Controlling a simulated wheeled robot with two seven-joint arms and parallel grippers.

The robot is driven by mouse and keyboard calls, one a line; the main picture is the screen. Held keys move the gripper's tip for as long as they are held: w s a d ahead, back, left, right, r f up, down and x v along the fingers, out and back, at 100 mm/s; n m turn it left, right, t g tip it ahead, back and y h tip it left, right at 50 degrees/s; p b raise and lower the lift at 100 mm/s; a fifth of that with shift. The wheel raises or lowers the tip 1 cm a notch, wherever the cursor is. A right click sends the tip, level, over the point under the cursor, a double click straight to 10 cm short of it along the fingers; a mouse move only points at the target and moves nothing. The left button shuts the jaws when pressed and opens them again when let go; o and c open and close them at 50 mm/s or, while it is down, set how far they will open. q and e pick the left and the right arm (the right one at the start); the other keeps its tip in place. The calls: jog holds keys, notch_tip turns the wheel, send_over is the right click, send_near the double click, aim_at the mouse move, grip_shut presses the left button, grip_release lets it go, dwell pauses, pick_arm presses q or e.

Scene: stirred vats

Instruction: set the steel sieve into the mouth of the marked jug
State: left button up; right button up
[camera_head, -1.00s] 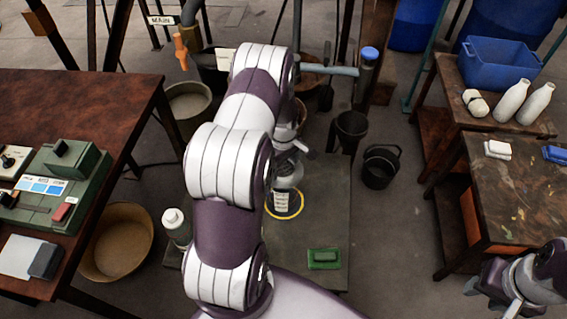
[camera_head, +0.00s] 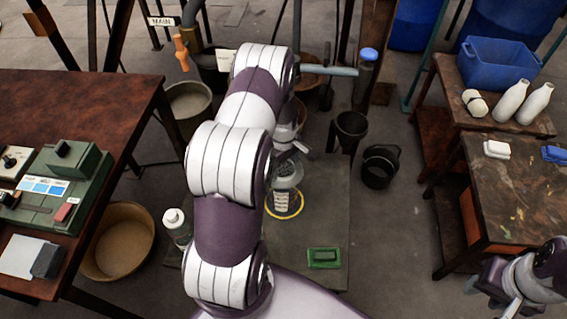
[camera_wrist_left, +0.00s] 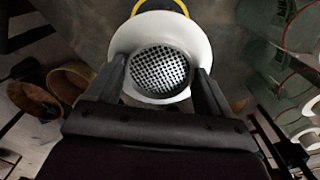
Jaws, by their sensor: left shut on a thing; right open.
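The steel sieve (camera_wrist_left: 160,70) is a round perforated disc between the fingers of my left gripper (camera_wrist_left: 159,78), which is shut on it. In the head view the sieve (camera_head: 287,172) shows just below my left gripper (camera_head: 288,150), over the marked jug (camera_head: 282,201). The jug has a printed label and stands inside a yellow ring. In the left wrist view a white rounded rim surrounds the sieve; I cannot tell whether the sieve rests in the mouth or hovers above it. My right gripper (camera_head: 492,291) is open at the lower right, away from the jug.
A white-capped bottle (camera_head: 176,227) stands left of the jug; a green block (camera_head: 323,257) lies at its lower right. A black bucket (camera_head: 379,167) is on the floor to the right. Tables with a green control box (camera_head: 60,185) and white bottles (camera_head: 510,101) flank the scene.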

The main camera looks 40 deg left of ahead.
pick_arm(q)
jog(key=shift+f, duration=0.1)
jog(key=shift+f+b, duration=0.4)
jog(key=shift+f, duration=0.2)
jog(key=shift+f, duration=0.1)
dwell(0.5)
jog(key=shift+f+b, duration=0.35)
jog(key=shift+f, duration=0.15)
jog(key=o, duration=0.9)
jog(key=shift+o, duration=0.2)
notch_tip(320, 180, up, 13)
jog(key=p, duration=0.1)
jog(key=shift+f+p, duration=0.15)
jog(key=shift+p, duration=0.25)
